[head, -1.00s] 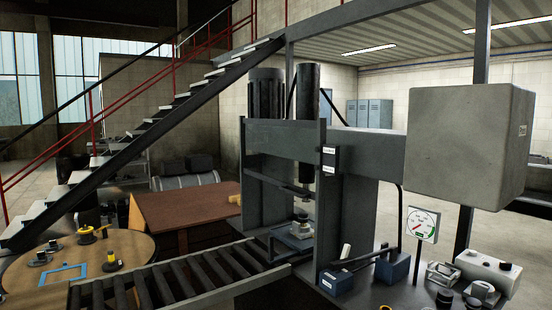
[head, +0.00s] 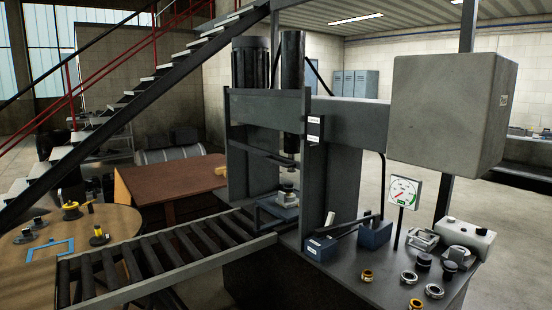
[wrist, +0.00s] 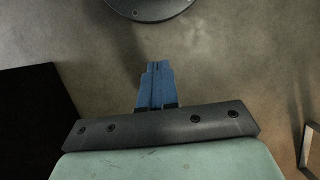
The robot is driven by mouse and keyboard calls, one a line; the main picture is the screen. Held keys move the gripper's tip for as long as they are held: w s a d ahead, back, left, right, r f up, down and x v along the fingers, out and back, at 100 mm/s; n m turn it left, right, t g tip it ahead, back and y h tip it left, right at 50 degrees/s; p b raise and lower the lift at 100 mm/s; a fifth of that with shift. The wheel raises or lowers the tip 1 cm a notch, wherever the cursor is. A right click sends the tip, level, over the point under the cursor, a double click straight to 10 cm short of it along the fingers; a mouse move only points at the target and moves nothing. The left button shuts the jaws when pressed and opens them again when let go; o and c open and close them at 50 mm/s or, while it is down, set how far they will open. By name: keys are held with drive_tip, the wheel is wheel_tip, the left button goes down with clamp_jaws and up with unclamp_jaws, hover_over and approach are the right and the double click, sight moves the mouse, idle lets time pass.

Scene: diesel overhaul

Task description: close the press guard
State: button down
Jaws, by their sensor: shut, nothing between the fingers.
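The press (head: 340,112) is a tall dark grey frame at the centre of the head view, with a vertical cylinder on top. A small metal part sits on a blue-grey block (head: 278,208) beneath the ram, between the uprights. A dark upright panel with small white labels (head: 314,150) stands at the press's near edge. I cannot tell for certain which piece is the guard, or its position. My gripper (wrist: 157,68) shows only in the wrist view, with blue fingers together and empty over a bare concrete-like surface. The head view does not show it.
A roller conveyor (head: 165,262) runs up to the press from the left. A gauge (head: 403,192), a control box (head: 465,238) and several rings crowd the bench at right. A large grey box (head: 445,110) hangs above them. A round table (head: 120,225) stands at left.

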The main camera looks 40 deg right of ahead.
drive_tip(key=w+d+r+t, duration=0.1)
drive_tip(key=w+d+r, duration=0.2)
drive_tip(key=w+r, duration=0.35)
drive_tip(key=w+d+r+m+t, duration=0.1)
drive_tip(key=w+d+r+t, duration=0.15)
drive_tip(key=w, duration=0.75)
drive_tip(key=w+d+r+t, duration=0.1)
drive_tip(key=w+d+r, duration=0.35)
drive_tip(key=w, duration=0.35)
drive_tip(key=w+d+r+t+h, duration=0.1)
drive_tip(key=w+d+r, duration=0.4)
drive_tip(key=w+r, duration=0.4)
drive_tip(key=w+d+r+t+h, duration=0.2)
drive_tip(key=w+d+r, duration=0.3)
drive_tip(key=r, duration=0.5)
drive_tip(key=w+d+r+m+h, duration=0.25)
drive_tip(key=w+d+r, duration=0.35)
drive_tip(key=r, duration=1.1)
drive_tip(key=w+d+r+m+h, duration=0.3)
drive_tip(key=d+r, duration=0.4)
drive_tip(key=r, duration=1)
drive_tip(key=w+d+r+m+h, duration=0.25)
drive_tip(key=w+d+r, duration=0.4)
drive_tip(key=r, duration=1.05)
drive_tip(key=s+d+f+m+g, duration=0.3)
drive_tip(key=d+f+m, duration=0.4)
drive_tip(key=d, duration=0.4)
drive_tip(key=shift+s+f+m+h, duration=0.3)
drive_tip(key=shift+f+m, duration=0.1)
drive_tip(key=shift+f, duration=0.2)
